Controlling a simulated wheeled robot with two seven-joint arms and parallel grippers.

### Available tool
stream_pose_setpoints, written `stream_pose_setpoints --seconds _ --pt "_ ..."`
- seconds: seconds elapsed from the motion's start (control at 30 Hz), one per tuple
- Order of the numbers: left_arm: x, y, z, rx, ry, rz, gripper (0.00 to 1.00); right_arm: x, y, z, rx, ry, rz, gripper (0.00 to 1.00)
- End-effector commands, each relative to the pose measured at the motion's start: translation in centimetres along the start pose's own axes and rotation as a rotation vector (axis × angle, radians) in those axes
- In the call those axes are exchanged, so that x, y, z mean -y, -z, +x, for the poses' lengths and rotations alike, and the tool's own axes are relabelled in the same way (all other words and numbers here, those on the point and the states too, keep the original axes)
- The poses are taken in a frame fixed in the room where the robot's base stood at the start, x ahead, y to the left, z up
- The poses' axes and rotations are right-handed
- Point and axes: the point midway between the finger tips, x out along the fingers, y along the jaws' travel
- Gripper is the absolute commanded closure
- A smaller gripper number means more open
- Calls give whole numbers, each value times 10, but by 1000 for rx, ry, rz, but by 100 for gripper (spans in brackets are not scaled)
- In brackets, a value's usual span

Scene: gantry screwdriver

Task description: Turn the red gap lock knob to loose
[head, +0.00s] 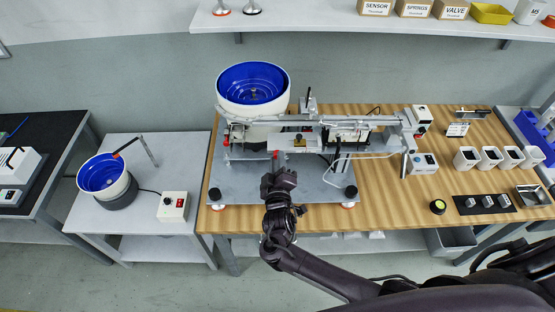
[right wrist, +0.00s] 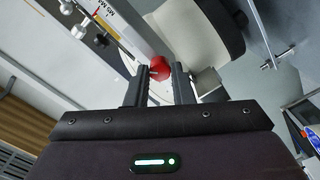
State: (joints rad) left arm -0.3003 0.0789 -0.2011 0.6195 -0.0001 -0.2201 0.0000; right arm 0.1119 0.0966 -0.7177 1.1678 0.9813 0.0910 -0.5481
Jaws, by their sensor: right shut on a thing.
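The red gap lock knob (right wrist: 160,70) shows between the tips of my right gripper (right wrist: 161,76) in the right wrist view. The fingers are shut on it, one on each side. In the head view the red knob (head: 276,154) is a small red spot at the front of the gantry machine, just beyond my right gripper (head: 276,168), which partly hides it. A white mark shows on the knob's face in the wrist view. My left gripper is in neither view.
The machine's grey base plate (head: 237,178) stands on the wooden bench (head: 390,203). A blue bowl feeder (head: 252,84) rises behind the knob. A control box (head: 423,163) and several white cups (head: 467,157) are to the right. The bench front between is mostly clear.

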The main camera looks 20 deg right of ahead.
Motion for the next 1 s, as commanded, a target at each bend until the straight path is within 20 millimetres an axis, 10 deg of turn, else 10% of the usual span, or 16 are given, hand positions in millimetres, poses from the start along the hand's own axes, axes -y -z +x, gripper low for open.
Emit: stream_pose_setpoints --seconds 1.0 --pt "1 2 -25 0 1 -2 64 1 1 0 -2 0 -785 100"
